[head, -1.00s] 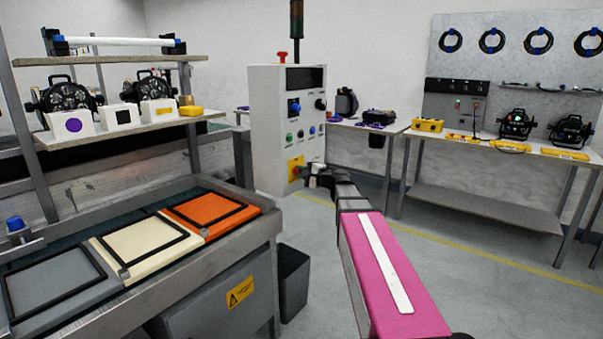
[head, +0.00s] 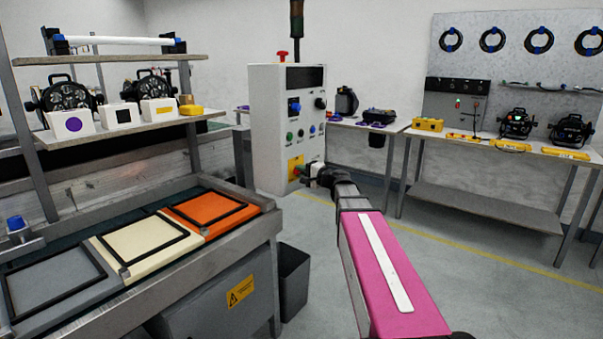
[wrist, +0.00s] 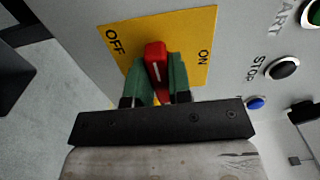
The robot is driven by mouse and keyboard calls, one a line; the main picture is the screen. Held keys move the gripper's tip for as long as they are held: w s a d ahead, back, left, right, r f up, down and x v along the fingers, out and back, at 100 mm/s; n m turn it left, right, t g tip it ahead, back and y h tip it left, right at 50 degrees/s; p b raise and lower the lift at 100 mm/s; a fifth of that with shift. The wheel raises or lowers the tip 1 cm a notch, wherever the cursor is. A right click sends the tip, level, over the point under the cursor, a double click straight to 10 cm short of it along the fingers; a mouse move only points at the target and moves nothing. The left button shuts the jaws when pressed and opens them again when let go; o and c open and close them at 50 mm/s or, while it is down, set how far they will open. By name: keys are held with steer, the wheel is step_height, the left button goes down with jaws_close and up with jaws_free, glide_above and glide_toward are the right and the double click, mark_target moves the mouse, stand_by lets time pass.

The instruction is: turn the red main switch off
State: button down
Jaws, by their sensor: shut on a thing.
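The red main switch (wrist: 156,62) shows in the wrist view as a red handle with a white line, on a yellow plate (wrist: 190,32) marked OFF at left and ON at right. The handle's outer end lies between the two words, pointing at neither squarely. My gripper (wrist: 157,78) has its green fingers closed on both sides of the handle. In the head view my gripper (head: 303,171) is at the yellow plate (head: 293,163), low on the front of the grey control cabinet (head: 270,140). The handle is hard to make out there.
A black STOP button (wrist: 283,68), a blue button (wrist: 256,103) and a green button (wrist: 314,12) sit right of the plate. A workbench (head: 262,228) with coloured frames stands left of my arm, a dark bin (head: 293,282) below. The floor at right is clear.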

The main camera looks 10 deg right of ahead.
steer(key=c, duration=1)
jaws_free()
steer(key=shift+c, duration=0.2)
steer(key=v, duration=1.1)
steer(key=shift+a, duration=0.1)
steer(key=s+a+f+n+g+h, duration=0.2)
steer(key=s+a+f+g, duration=0.15)
steer(key=f, duration=0.55)
steer(key=s+a+f+n+g+h, duration=0.25)
steer(key=s+f+g, duration=0.2)
steer(key=f, duration=0.45)
steer(key=s+d+f+n+g+h, duration=0.2)
steer(key=s+f+n+g+h, duration=0.2)
steer(key=s+f+h, duration=0.4)
steer(key=s+f, duration=0.5)
steer(key=f, duration=0.1)
steer(key=shift+d+f+g, duration=0.15)
steer(key=shift+f+g, duration=0.05)
steer(key=shift+g, duration=0.2)
